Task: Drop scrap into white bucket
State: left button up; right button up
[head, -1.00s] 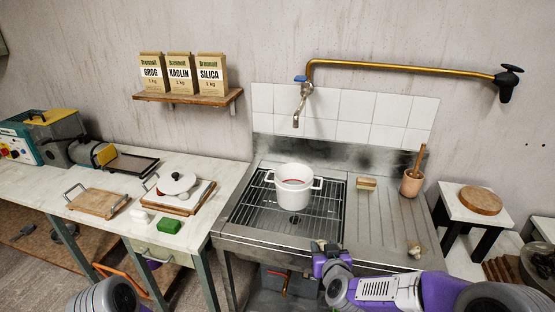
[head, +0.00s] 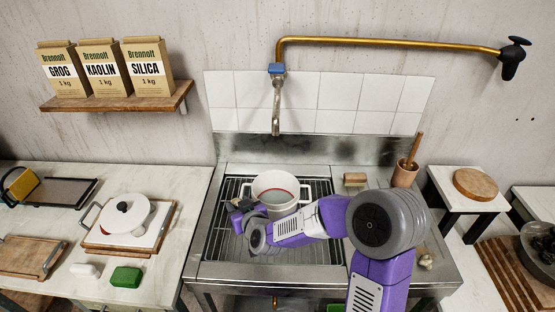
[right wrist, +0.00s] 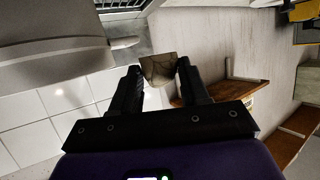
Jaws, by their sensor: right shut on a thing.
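The white bucket (head: 275,183), a round pot with two side handles, stands upright on the sink's grate; a reddish band shows inside. In the right wrist view the bucket (right wrist: 50,50) fills the upper left, one handle pointing toward the fingers. My right gripper (head: 238,206) is beside the bucket's left side in the head view. In the right wrist view its fingers are shut on a small beige-brown scrap (right wrist: 159,69), held at the fingertips, apart from the bucket wall. Another pale lump (head: 426,261) lies on the sink's right front. My left gripper is out of view.
A brown block (head: 355,180) and a mortar with pestle (head: 404,174) stand right of the bucket. A brass tap (head: 276,115) hangs behind and above it.

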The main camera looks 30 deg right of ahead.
jog(key=d+r+h+p, duration=0.1)
jog(key=d+r+p, duration=0.25)
jog(key=d, duration=0.45)
jog(key=d+r+p, duration=0.3)
jog(key=d+p, duration=0.2)
jog(key=d, duration=0.2)
notch_tip(320, 180, down, 6)
jog(key=b, duration=0.3)
jog(key=shift+w+d+f+m, duration=0.15)
jog(key=shift+w+m, duration=0.15)
jog(key=shift+w, duration=0.1)
jog(key=o, duration=1.2)
jog(key=shift+o, duration=0.2)
jog(key=v, duration=0.7)
jog(key=shift+s, duration=0.25)
